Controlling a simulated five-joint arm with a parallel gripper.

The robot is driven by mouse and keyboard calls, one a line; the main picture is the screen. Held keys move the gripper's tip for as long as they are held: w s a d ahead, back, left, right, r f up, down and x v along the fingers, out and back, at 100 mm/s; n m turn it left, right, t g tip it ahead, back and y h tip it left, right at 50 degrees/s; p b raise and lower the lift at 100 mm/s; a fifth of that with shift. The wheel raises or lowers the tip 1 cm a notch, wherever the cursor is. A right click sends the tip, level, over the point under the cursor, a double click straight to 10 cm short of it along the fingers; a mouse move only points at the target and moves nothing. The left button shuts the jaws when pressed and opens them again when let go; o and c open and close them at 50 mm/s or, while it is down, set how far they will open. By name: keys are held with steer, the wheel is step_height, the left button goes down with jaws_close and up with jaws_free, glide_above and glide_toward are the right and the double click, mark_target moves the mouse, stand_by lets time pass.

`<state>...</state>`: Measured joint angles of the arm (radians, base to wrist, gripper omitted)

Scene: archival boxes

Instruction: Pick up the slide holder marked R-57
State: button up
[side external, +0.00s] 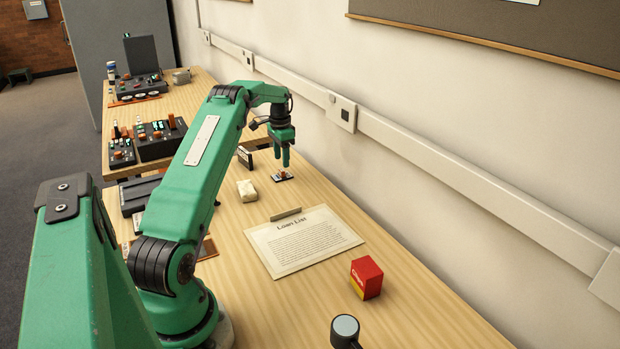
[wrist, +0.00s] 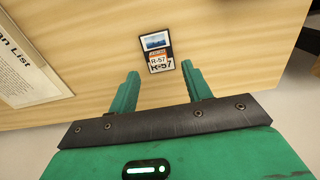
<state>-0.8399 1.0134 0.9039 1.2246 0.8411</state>
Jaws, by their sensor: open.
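The slide holder marked R-57 (wrist: 158,52) lies flat on the table in the wrist view, a small dark-edged card with a blue picture and an orange and white label. It is just beyond and between the two fingertips of my gripper (wrist: 160,78), which is open and empty. In the side view, my gripper (side external: 283,161) points down above a small flat item on the table (side external: 283,175), which appears to be the same holder. Its marking is too small to read there.
A Loan List sheet (side external: 303,241) lies nearby, with a crumpled pale object (side external: 247,191) and a black upright item (side external: 245,157) close by. A red and yellow box (side external: 366,278) stands nearer the camera. The wall (side external: 400,190) borders the table on the right.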

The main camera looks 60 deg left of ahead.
mark_target(282, 170)
steer(key=shift+d+f, duration=0.1)
steer(key=shift+f, duration=1.95)
steer(key=c, duration=1.1)
